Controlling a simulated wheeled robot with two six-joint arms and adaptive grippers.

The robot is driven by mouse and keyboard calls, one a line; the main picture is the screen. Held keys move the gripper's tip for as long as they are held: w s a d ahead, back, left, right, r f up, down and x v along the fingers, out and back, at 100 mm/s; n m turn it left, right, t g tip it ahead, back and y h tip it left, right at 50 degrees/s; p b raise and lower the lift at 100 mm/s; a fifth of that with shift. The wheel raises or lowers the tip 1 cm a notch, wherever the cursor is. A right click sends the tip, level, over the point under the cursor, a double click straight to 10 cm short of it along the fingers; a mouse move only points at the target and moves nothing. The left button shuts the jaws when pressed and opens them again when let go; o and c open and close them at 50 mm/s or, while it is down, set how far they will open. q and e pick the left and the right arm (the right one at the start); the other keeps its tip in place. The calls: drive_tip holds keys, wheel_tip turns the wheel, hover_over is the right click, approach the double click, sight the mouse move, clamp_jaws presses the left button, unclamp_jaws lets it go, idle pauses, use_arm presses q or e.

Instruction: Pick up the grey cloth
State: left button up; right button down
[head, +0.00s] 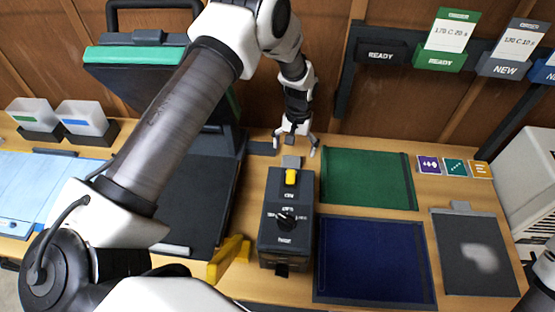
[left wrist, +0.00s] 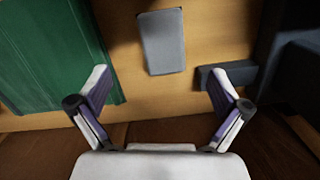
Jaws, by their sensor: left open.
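A small flat grey rectangle (head: 291,161), which looks like the folded grey cloth, lies on the wooden bench just behind the black dial box. It also shows in the left wrist view (left wrist: 162,42), at the top middle, lying flat and apart from my fingers. My left gripper (head: 295,146) points down over the back of the bench, close to the wall side of the grey rectangle. In the left wrist view its fingers (left wrist: 160,82) are spread wide with nothing between them. The grey rectangle lies beyond the fingertips, roughly centred between them. My right gripper is not in view.
The black dial box (head: 286,222) with a yellow switch stands in front of the cloth. A green mat (head: 368,178) lies to the right, with a blue mat (head: 372,260) nearer. A dark grey block (head: 262,148) lies just left of the gripper. The wooden wall is close behind.

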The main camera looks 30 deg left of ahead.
sight(292, 166)
use_arm(q)
drive_tip(key=shift+f, duration=0.55)
drive_tip(key=f, duration=0.1)
drive_tip(key=f+p, duration=0.1)
drive_tip(key=a+f+p, duration=0.1)
drive_tip(key=shift+w+f, duration=0.25)
drive_tip(key=shift+w, duration=0.05)
drive_tip(key=f, duration=0.1)
drive_tip(key=f+p, duration=0.1)
drive_tip(key=s+f, duration=0.1)
drive_tip(key=shift+d+f+p, duration=0.25)
drive_tip(key=shift+f+p, duration=0.05)
drive_tip(key=shift+p, duration=0.1)
drive_tip(key=shift+w+f, duration=0.15)
drive_tip(key=shift+f, duration=0.2)
drive_tip(key=shift+a, duration=0.1)
drive_tip(key=c, duration=1.1)
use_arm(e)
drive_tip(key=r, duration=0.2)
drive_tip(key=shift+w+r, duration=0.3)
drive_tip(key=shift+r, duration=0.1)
